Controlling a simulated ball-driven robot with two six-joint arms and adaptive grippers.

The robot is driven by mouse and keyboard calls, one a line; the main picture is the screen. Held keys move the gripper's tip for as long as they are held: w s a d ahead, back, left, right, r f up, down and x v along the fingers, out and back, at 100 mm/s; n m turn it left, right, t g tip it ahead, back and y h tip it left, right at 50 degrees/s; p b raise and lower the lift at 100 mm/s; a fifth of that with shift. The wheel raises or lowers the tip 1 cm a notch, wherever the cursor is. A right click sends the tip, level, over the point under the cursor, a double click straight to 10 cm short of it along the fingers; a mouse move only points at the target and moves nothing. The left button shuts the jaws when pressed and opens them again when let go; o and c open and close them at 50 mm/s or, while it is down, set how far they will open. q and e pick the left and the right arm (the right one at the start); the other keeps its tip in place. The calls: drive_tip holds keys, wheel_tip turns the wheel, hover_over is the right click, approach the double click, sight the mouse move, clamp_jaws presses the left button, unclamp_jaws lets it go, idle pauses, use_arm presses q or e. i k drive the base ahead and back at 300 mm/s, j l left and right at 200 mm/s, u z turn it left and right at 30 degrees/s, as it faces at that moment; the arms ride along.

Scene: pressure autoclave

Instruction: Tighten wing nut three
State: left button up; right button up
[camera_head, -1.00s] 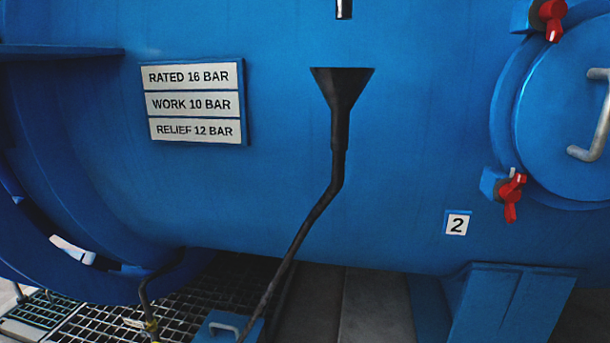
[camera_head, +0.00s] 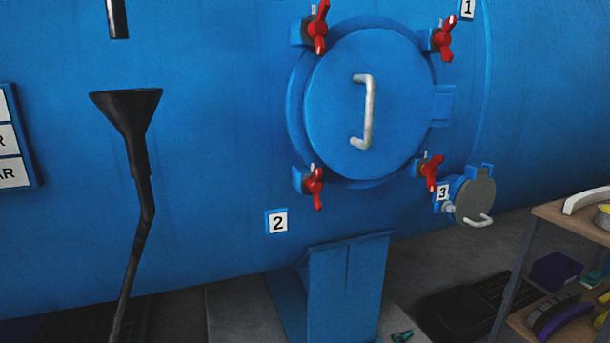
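Several red wing nuts sit around a round blue hatch (camera_head: 350,105) with a grey bar handle (camera_head: 363,112). One red wing nut (camera_head: 431,172) is at the hatch's lower right, just above the label "3" (camera_head: 442,192). Others are at upper left (camera_head: 318,27), upper right (camera_head: 443,39) and lower left (camera_head: 315,187). The label "2" (camera_head: 278,222) is below the lower left one, and the label "1" (camera_head: 467,9) is near the upper right one. I cannot tell how tight any of them is. Neither of my grippers is in view.
A black funnel (camera_head: 127,108) with a drain pipe stands at left. A small grey round cover (camera_head: 475,199) with a handle juts out right of the label "3". A shelf unit (camera_head: 560,218) with items is at right. A blue support (camera_head: 345,285) stands below the hatch.

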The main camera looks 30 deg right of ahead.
sight(430, 170)
drive_tip(key=z, duration=1.7)
